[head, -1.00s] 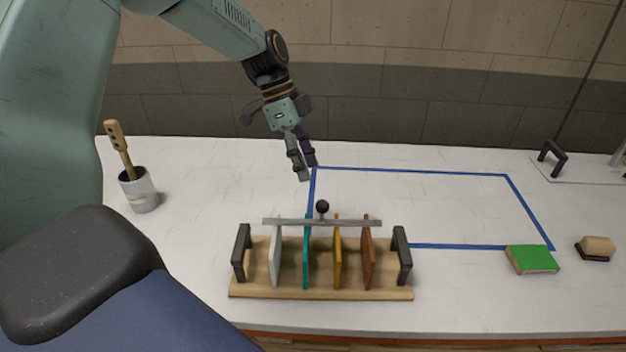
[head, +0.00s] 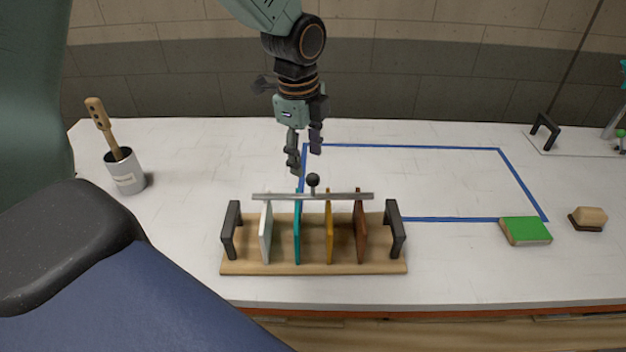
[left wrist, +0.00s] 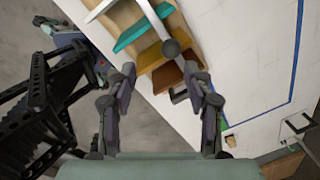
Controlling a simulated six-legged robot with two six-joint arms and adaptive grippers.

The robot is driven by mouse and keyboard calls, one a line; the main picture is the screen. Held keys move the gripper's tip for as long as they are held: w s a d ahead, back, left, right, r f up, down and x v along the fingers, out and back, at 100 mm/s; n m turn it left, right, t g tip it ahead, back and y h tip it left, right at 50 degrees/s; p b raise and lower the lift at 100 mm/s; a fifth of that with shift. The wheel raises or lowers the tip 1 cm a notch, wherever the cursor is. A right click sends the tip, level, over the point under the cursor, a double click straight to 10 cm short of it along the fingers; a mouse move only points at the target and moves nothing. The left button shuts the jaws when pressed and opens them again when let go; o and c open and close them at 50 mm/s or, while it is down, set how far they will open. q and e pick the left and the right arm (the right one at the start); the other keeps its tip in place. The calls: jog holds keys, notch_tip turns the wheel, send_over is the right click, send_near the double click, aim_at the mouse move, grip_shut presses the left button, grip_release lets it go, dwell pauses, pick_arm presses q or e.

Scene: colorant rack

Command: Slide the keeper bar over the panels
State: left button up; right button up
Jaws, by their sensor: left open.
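The keeper bar (head: 345,196) is a grey metal strip with a black ball knob (head: 313,180). It lies across the tops of the white panel (head: 265,235), teal panel (head: 297,230), yellow panel (head: 329,235) and brown panel (head: 360,233). The panels stand upright in a wooden rack (head: 240,268) with black end handles. My left gripper (head: 304,160) is open and empty, above and behind the knob, fingers pointing down. In the left wrist view the knob (left wrist: 171,47) shows beyond and between the spread fingertips (left wrist: 160,72). My right gripper is not in view.
A grey cup (head: 125,174) with a wooden-handled tool stands at left. A blue tape outline (head: 400,147) encloses bare table behind the rack. A green-topped block (head: 525,231) and a small tan-and-dark block (head: 588,218) lie at right. A black handle (head: 545,130) stands at the back right.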

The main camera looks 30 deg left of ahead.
aim_at(313, 176)
pick_arm(q)
jog(key=shift+t, duration=0.6)
jog(key=f, duration=0.2)
jog(key=w+f, duration=0.1)
jog(key=f, duration=0.2)
jog(key=w+f, duration=0.1)
jog(key=f, duration=0.1)
jog(key=shift+w+d+f, duration=0.15)
jog(key=shift+f, duration=0.2)
jog(key=shift+a+f, duration=0.25)
jog(key=shift+f, duration=0.2)
jog(key=shift+w, duration=0.1)
jog(key=shift+d, duration=0.1)
jog(key=shift+d+r, duration=0.1)
jog(key=shift+d, duration=0.05)
jog(key=c, duration=0.3)
grip_shut()
